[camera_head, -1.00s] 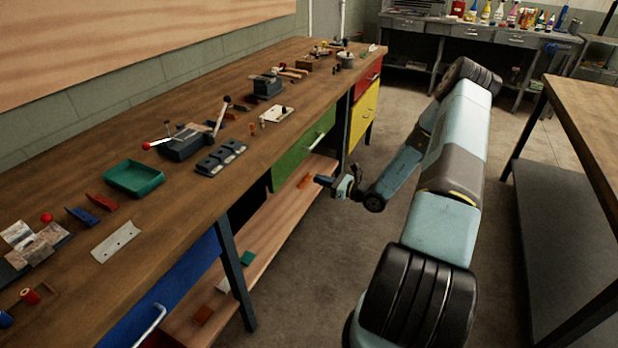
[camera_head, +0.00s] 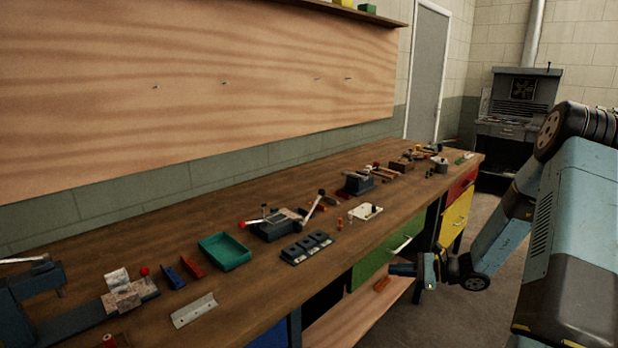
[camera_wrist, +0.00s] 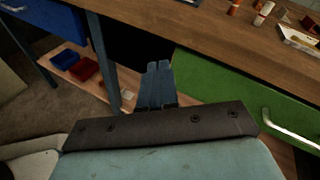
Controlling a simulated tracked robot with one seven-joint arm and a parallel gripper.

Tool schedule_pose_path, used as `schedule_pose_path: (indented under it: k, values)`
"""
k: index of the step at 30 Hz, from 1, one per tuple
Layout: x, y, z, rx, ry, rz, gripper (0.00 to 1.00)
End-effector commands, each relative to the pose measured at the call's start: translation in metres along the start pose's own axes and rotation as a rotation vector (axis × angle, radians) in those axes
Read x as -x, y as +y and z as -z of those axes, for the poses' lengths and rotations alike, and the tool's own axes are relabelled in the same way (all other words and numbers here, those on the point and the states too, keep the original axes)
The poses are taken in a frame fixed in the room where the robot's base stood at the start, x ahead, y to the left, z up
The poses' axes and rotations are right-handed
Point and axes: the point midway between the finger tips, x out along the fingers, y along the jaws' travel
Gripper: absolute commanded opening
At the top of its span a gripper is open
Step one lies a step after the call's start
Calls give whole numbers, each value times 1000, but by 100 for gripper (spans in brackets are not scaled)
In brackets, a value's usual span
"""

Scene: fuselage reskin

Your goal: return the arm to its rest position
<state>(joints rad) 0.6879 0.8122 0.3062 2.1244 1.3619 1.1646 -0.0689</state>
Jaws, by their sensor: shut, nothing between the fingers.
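My gripper (camera_head: 393,270) shows at the lower right of the head view, in front of the workbench (camera_head: 130,235) and below the level of its top. It is close to the green drawer front (camera_head: 385,255). In the wrist view my gripper's fingers (camera_wrist: 157,66) are side by side, shut and empty. They point toward the dark opening beside the green drawer (camera_wrist: 220,95). Whether the fingers touch the bench cannot be told. My arm bends from the right edge of the head view down to the gripper.
The bench carries a green tray (camera_head: 224,251), a dark clamp fixture (camera_head: 275,224), a black block (camera_head: 306,246) and a metal plate (camera_head: 194,310). A drawer handle (camera_head: 402,244) sticks out near the gripper. A lower shelf (camera_head: 360,315) runs beneath. Open floor lies right of the bench.

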Motion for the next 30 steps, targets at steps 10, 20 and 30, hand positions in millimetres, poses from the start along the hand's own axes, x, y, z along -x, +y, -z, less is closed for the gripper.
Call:
schedule_pose_path:
  k: [10, 20, 30]
  values:
    - [-2, 24, -88, 268, 121, -273, 0]
    - [8, 55, -160, 523, 245, -499, 0]
    - [28, 88, -225, 788, 386, -695, 0]
